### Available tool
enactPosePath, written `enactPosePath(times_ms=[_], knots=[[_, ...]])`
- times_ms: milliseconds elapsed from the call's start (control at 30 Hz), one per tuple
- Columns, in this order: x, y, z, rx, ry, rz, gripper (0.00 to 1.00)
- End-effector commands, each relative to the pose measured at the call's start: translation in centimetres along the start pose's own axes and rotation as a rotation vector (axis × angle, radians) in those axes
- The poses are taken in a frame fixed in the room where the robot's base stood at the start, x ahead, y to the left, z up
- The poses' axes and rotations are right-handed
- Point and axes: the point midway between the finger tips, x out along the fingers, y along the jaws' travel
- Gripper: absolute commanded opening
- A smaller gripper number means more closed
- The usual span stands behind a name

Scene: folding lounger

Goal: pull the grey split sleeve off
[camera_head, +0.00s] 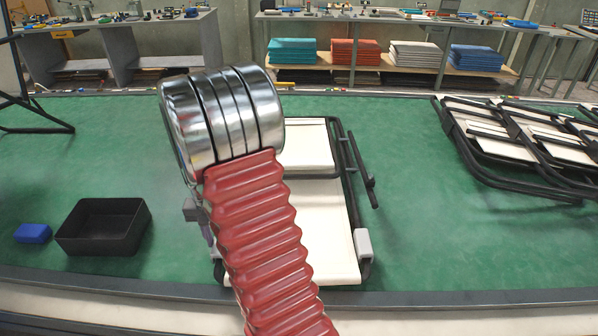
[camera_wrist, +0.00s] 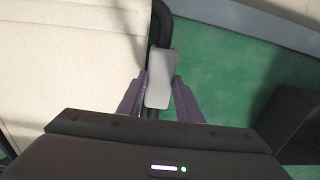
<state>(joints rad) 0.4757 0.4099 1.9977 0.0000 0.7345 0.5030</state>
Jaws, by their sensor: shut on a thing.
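The folding lounger (camera_head: 325,225), with cream panels and a black tube frame, lies on the green mat, partly hidden behind my arm. The grey split sleeve (camera_wrist: 159,78) sits around or against the black frame tube at the lounger's edge in the wrist view. My gripper (camera_wrist: 159,95) has its purple fingers on both sides of the sleeve and is shut on it. A similar grey piece (camera_head: 363,243) is on the lounger's front right corner.
An open black bin (camera_head: 104,228) stands on the mat at left, with a blue block (camera_head: 33,233) beside it. More folded loungers (camera_head: 530,140) lie at right. Benches stand along the back. The mat between lounger and bin is clear.

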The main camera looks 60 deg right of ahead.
Motion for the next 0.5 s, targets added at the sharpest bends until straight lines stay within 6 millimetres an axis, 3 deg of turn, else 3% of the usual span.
enactPosePath(times_ms=[500], knots=[[-1.5, 0.0, 0.0, 0.000, 0.001, -0.001, 0.00]])
